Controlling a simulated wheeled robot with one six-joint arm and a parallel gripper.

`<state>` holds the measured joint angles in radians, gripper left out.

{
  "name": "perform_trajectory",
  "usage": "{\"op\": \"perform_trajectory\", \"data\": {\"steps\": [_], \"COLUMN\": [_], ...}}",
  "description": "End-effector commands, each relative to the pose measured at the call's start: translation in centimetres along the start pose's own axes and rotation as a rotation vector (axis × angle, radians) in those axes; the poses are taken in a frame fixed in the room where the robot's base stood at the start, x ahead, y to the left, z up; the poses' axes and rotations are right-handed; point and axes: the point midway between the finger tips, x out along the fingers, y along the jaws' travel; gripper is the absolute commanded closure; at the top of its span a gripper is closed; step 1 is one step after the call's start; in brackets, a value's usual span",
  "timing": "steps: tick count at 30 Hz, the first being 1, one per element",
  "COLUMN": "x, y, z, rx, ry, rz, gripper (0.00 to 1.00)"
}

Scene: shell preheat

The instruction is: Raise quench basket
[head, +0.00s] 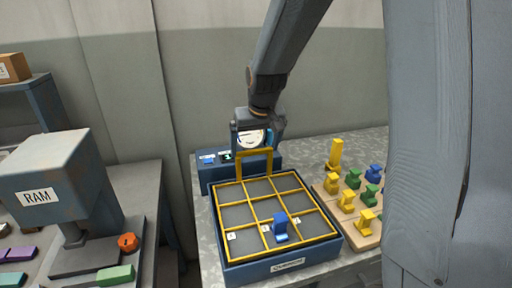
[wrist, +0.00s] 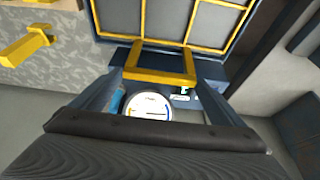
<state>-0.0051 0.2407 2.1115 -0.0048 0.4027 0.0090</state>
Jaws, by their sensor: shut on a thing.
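The quench basket is a yellow grid frame (head: 247,205) in a dark blue quench tank (head: 285,262) on the bench. Its yellow handle (head: 256,163) stands up at the back edge. My gripper (head: 257,150) is at that handle, pointing down. In the wrist view the handle (wrist: 160,62) spans between the two fingers, and my gripper (wrist: 158,85) is shut on it. A blue piece (head: 280,227) stands in a front cell of the basket. The grid sits about level with the tank rim; I cannot tell whether it is lifted.
A wooden board (head: 365,235) with yellow, green and blue pieces stands to the right of the tank. A round gauge (head: 250,138) and a blue control box (head: 215,172) are behind it. A RAM press (head: 60,190) stands on another bench at left.

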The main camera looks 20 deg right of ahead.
Motion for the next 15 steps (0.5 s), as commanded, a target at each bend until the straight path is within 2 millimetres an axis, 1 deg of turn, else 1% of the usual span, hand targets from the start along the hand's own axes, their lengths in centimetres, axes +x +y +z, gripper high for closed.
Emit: {"op": "perform_trajectory", "data": {"steps": [1, 4, 5, 6, 12, 15], "x": [-0.38, -0.43, -0.44, -0.44, -0.34, -0.73], "y": [-0.01, -0.01, -0.01, -0.01, 0.00, 0.00], "z": [-0.51, -0.57, -0.59, -0.57, -0.41, -0.41], "rx": [0.000, 0.000, 0.000, 0.000, 0.000, 0.000], "ry": [0.012, 0.014, 0.014, 0.014, 0.010, 0.010], "rz": [0.000, 0.000, 0.000, 0.000, 0.000, 0.000], "gripper": [0.47, 0.47, 0.01, 0.00, 0.00, 0.00]}}
